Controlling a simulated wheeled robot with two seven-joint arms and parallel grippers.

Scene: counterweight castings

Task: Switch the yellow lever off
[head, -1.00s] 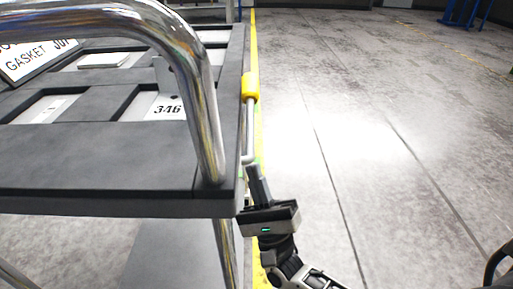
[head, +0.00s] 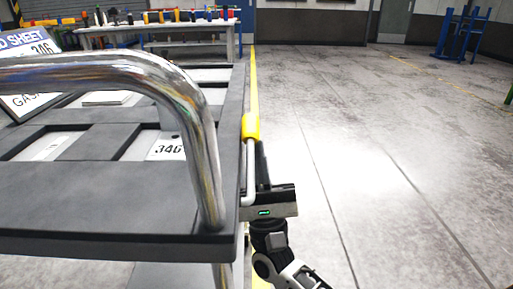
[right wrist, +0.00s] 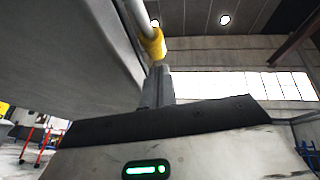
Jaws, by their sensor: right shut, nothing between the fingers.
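The yellow lever (head: 251,126) is on the right side edge of a dark cart. It is a yellow grip on a pale metal rod, and the grip is at the rod's upper end in the head view. The yellow grip also shows in the right wrist view (right wrist: 153,46), just past my fingertips. My right gripper (head: 261,148) is shut and empty, its fingers pointing up beside the rod, with their tips close to the yellow grip. I cannot tell whether they touch it. In the right wrist view the shut fingers (right wrist: 158,75) point at the grip. My left gripper is not in view.
A workbench (head: 150,30) stands behind. The floor to the right is open.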

